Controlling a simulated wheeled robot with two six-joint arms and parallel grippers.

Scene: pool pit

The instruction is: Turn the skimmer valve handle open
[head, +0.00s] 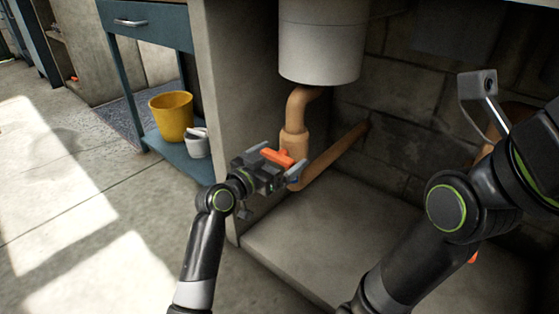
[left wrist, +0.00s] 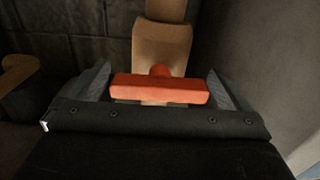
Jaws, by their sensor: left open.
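The valve handle (head: 277,158) is an orange-red bar on a tan pipe (head: 293,143) below a white cylindrical housing (head: 320,45). My left gripper (head: 276,161) is open at the handle. In the left wrist view the handle (left wrist: 160,89) lies crosswise between the two fingers of the left gripper (left wrist: 160,87), with one finger beside each end. I cannot tell whether either finger touches it. The pipe (left wrist: 162,45) rises behind the handle. My right arm crosses the right of the head view, but I cannot make out its gripper.
A block wall (head: 410,110) stands behind the pipes, and a concrete side wall (head: 225,90) to the left. A blue stand (head: 180,160) holds a yellow bucket (head: 171,116) and a white pail (head: 197,143). The pit floor (head: 290,240) is bare in front of the pipe.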

